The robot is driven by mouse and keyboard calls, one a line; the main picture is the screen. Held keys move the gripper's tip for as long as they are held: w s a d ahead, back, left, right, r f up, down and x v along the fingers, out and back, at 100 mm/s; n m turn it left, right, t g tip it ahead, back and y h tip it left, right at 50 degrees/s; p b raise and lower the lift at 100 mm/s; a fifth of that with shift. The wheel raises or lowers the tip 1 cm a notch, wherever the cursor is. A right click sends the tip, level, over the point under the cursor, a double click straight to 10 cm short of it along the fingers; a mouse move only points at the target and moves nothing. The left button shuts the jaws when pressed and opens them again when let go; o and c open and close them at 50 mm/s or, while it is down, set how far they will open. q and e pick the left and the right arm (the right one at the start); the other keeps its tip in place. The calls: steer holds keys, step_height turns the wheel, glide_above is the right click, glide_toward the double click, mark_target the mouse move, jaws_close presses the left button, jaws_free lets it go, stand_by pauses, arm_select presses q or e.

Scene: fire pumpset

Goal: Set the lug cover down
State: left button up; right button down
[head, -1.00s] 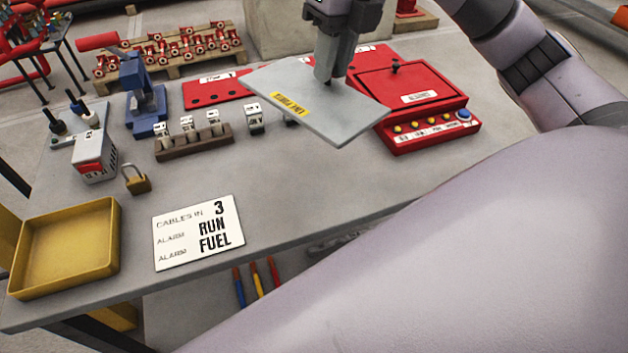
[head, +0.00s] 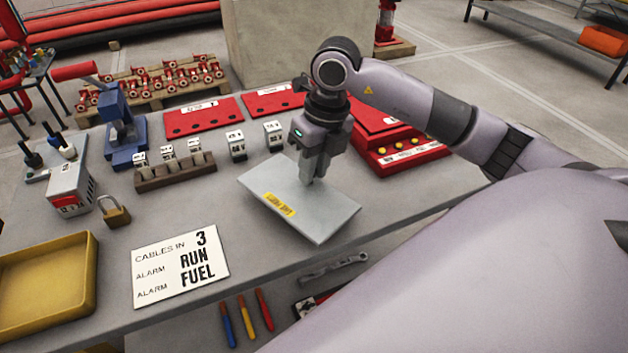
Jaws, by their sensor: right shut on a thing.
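The lug cover (head: 325,208) is a flat pale grey plate with a yellow label. It is at the right-middle of the grey table (head: 200,225), near the front edge, and one corner reaches over that edge in the picture. My right gripper (head: 309,181) points down and is shut on the cover near its far edge. I cannot tell whether the plate touches the table top or hangs just above it. My left gripper is not in view.
A red panel box (head: 405,160) with yellow buttons stands right of the cover, partly behind my right arm. A white card (head: 180,264) lies to the left, beside a yellow tray (head: 92,295). A padlock (head: 115,213) and a brown block rack (head: 177,178) lie further left.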

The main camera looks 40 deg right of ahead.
mark_target(314, 183)
steer(key=shift+f, duration=1.85)
steer(key=c, duration=1)
jaws_free()
steer(key=r, duration=0.4)
steer(key=d+r, duration=0.1)
steer(key=r, duration=0.3)
steer(key=s+r, duration=0.1)
steer(key=r, duration=0.3)
steer(key=shift+s+d, duration=0.1)
steer(key=shift+d, duration=0.15)
steer(key=shift+f, duration=0.1)
